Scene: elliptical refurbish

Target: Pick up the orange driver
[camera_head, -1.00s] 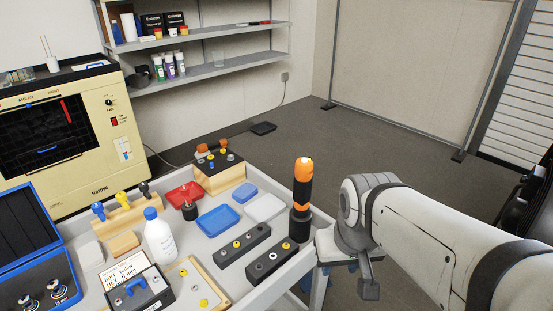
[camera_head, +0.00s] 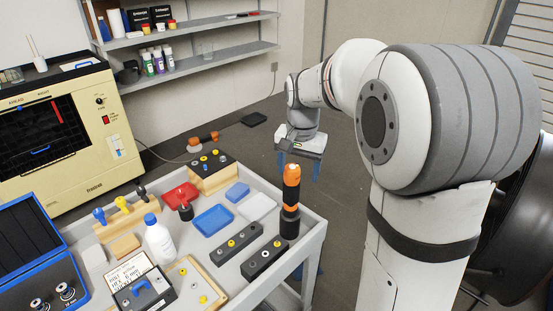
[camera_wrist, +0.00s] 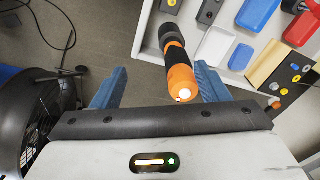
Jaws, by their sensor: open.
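The orange driver (camera_head: 291,189) stands upright in a black holder (camera_head: 289,222) at the cart's right edge. It is orange with black bands. In the wrist view the driver (camera_wrist: 178,75) shows between the two blue fingers of my gripper (camera_wrist: 158,88), nearer the right finger, its orange end towards the camera. My gripper (camera_head: 298,169) is open and empty in the head view, above and behind the driver with its fingers pointing down. I cannot tell how far the driver is from the fingers.
The grey cart (camera_head: 310,240) also holds a blue tray (camera_head: 213,219), a red tray (camera_head: 180,194), a white bottle (camera_head: 158,240) and dark blocks (camera_head: 264,258). A black wooden-sided box (camera_head: 211,170) stands at the back.

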